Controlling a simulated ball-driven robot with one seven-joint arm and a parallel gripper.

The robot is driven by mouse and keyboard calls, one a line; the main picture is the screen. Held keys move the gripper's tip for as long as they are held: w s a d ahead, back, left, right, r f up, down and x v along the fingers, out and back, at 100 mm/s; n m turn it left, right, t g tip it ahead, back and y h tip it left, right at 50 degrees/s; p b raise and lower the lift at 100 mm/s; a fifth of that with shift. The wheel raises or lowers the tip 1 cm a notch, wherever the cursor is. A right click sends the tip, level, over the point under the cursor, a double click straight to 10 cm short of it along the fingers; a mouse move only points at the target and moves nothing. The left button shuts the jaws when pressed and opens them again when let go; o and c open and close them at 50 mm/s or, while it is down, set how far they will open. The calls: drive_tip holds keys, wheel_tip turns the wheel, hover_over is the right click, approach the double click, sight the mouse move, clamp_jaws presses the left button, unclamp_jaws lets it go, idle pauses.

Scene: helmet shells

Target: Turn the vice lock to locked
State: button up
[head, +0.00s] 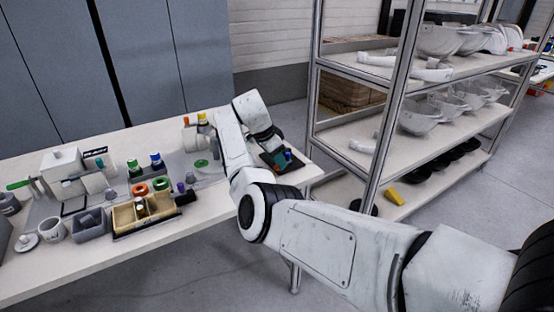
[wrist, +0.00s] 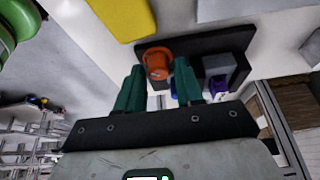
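In the wrist view a dark fixture (wrist: 205,45) carries an orange knob (wrist: 157,62), a grey block (wrist: 227,66) and a small purple part (wrist: 217,84). I cannot tell for sure which part is the vice lock. My gripper (wrist: 158,72) has two teal fingers standing apart, with the orange knob showing between and just beyond their tips. I cannot tell whether a finger touches it. Bits of blue show between the fingers, partly hidden. In the head view my gripper (head: 278,159) is at the right end of the workbench, too small to read in detail.
The workbench (head: 110,255) holds tan bins (head: 128,219), a white mug (head: 52,230) and several coloured knobs. Shelving (head: 345,135) with helmet shells stands right of the bench. In the wrist view a yellow block (wrist: 120,18) and a green round part (wrist: 15,25) lie close by.

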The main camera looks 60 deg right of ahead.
drive_tip(key=v, duration=1)
drive_tip(key=shift+r, duration=0.35)
drive_tip(key=shift+w+a, duration=0.1)
drive_tip(key=shift+a, duration=0.05)
